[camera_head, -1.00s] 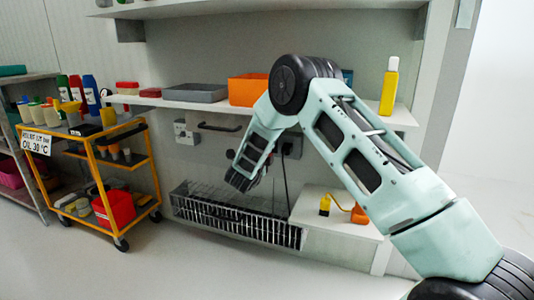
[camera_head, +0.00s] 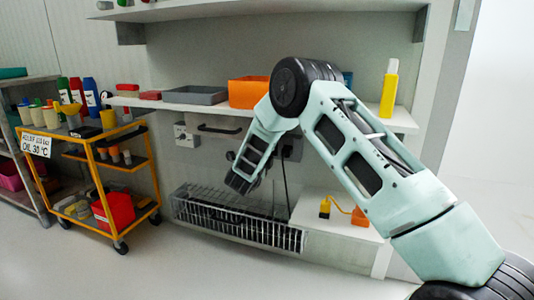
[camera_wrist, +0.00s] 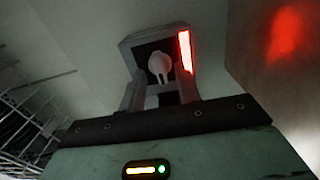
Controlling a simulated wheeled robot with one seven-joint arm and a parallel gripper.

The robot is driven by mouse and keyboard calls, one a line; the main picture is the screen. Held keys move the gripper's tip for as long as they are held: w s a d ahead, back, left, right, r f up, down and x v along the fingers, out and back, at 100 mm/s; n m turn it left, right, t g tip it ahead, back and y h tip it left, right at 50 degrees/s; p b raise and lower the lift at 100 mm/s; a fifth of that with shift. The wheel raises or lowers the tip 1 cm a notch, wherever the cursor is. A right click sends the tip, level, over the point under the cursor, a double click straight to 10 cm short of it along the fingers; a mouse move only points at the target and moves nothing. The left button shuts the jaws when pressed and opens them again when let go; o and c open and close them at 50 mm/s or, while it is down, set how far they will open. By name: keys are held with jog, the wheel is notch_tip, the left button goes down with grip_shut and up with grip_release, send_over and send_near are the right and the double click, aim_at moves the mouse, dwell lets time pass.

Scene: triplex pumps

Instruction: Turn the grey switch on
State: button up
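In the wrist view, a pale grey rounded switch knob (camera_wrist: 160,66) sits in a dark recess with a grey surround. A red-lit strip shows along the right of the surround. My gripper (camera_wrist: 160,90) is open, with one finger on each side below the knob. I see a gap between the knob and each finger; whether the fingertips reach around it I cannot tell. In the head view, my arm bends down in front of the wall below the shelf, and its end hides the fingertips and the knob.
A grey wall box (camera_head: 186,135) and a dark handle (camera_head: 219,129) sit under the shelf (camera_head: 175,104). A wire basket (camera_head: 238,220) is below my arm. A white ledge (camera_head: 340,222) holds small yellow and orange items. An orange cart (camera_head: 97,180) stands at left.

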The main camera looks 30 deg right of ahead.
jog(key=p+v, duration=0.5)
jog(key=v, duration=1.2)
jog(key=shift+s+a, duration=0.15)
jog(key=shift+a, duration=0.05)
